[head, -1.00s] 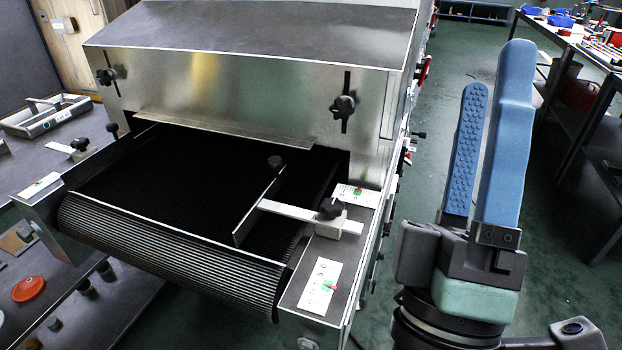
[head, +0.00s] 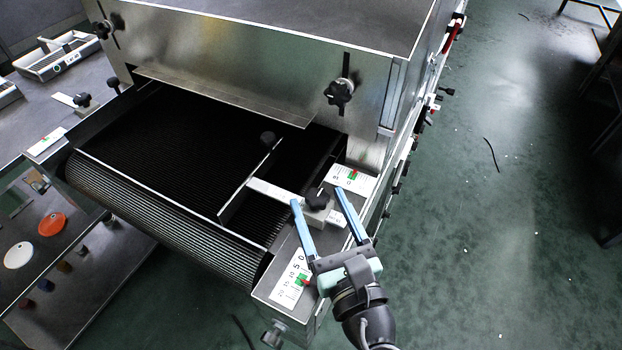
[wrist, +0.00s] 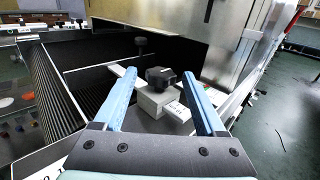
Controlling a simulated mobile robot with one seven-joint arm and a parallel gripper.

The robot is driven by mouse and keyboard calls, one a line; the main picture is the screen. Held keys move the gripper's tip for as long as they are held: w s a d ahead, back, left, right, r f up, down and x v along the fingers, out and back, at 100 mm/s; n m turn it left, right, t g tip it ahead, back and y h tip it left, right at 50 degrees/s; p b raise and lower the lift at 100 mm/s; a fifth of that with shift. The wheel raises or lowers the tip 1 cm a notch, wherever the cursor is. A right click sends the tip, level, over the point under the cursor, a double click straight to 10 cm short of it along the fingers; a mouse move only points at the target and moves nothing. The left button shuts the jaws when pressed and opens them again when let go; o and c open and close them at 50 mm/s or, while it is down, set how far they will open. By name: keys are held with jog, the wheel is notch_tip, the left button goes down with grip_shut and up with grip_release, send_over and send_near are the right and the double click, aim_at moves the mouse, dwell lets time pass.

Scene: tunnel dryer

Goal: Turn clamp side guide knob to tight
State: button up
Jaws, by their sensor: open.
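The clamp knob is a black lobed knob (head: 318,199) on a pale clamp block at the right side of the conveyor mouth. In the wrist view the knob (wrist: 160,78) sits atop the block (wrist: 155,101), between and beyond my fingers. My gripper (head: 316,194) is open, its two blue fingers reaching toward the block from the front, one to each side of the knob in the picture. It also shows in the wrist view (wrist: 158,80). No contact with the knob is visible. The side guide (head: 249,181) is a thin upright plate joined to the block by a flat bar (head: 277,192).
The dryer hood (head: 230,70) rises behind, with a black knob (head: 339,92) on its front. Scale plates (head: 290,279) lie on the side rail near my gripper. Open green floor lies to the right.

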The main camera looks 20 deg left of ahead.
aim_at(314, 190)
jog(key=x, duration=0.5)
grip_shut()
dwell(0.3)
